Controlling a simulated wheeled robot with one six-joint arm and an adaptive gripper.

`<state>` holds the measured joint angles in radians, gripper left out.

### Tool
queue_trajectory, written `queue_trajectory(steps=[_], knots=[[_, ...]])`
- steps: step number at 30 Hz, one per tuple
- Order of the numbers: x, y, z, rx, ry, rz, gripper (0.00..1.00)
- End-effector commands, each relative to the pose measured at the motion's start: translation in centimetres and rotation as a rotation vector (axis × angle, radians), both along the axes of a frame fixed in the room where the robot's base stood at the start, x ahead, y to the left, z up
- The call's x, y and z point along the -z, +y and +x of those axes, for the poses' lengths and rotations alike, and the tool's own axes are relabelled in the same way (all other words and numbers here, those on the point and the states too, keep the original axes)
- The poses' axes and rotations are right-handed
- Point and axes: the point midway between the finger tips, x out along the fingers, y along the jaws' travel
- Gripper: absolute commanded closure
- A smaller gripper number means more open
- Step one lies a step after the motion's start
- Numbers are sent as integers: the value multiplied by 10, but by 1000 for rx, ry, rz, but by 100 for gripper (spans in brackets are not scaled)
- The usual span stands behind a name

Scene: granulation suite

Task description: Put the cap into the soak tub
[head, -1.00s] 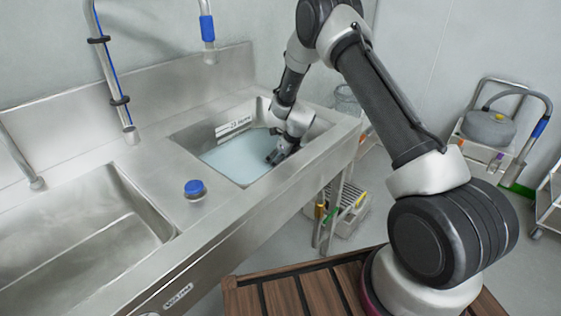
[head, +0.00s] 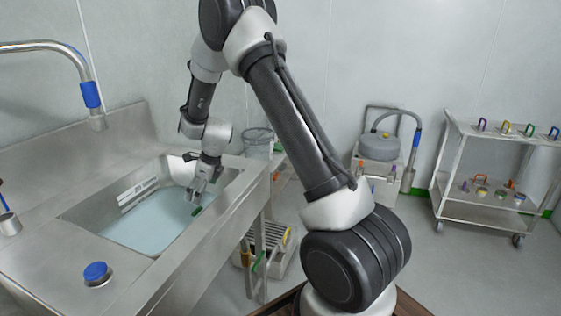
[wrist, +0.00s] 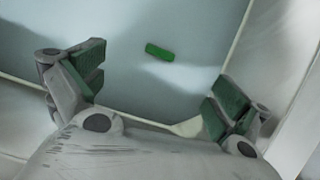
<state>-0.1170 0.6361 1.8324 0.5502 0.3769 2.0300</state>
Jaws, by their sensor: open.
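The soak tub (head: 82,217) is the steel basin set into the counter, with pale blue liquid in it. My gripper (head: 196,194) is over the right part of this tub, pointing down. In the wrist view my gripper (wrist: 155,92) is open, with wide-apart green-padded fingers and nothing between them. A small green piece, seemingly the cap (wrist: 159,52), shows beyond the fingertips against the blue liquid. It also shows in the head view (head: 197,211) just below my gripper, within the tub's outline. I cannot tell whether it floats, rests or is falling.
A blue round lid (head: 96,272) sits on the counter in front of the tub. A faucet (head: 90,95) rises at the left. A grey bucket (head: 258,143) stands behind the tub's right end. A trolley (head: 490,180) with small colored items stands at the far right.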

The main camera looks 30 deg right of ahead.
Motion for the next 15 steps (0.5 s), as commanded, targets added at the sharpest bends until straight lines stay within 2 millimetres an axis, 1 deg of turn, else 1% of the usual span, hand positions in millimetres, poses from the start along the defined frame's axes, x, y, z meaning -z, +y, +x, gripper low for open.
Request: queue_trajectory(steps=[1,2,3,5,6,8,9,11,12,14,15], knots=[[-26,-3,-7,-74,-29,-22,0],[-42,-6,-13,-138,-50,-42,0],[-66,-10,-24,-236,-78,-75,0],[-103,-18,-47,-401,-123,-133,0],[-126,-25,-64,-518,-153,-177,0],[-158,-34,-93,-693,-195,-245,0],[-177,-40,-113,-808,-222,-293,0],[-202,-50,-145,-979,-258,-367,0],[-216,-57,-167,-1091,-279,-416,0],[-235,-67,-201,-1261,-307,-494,0],[-245,-74,-224,-1372,-321,-546,0]])
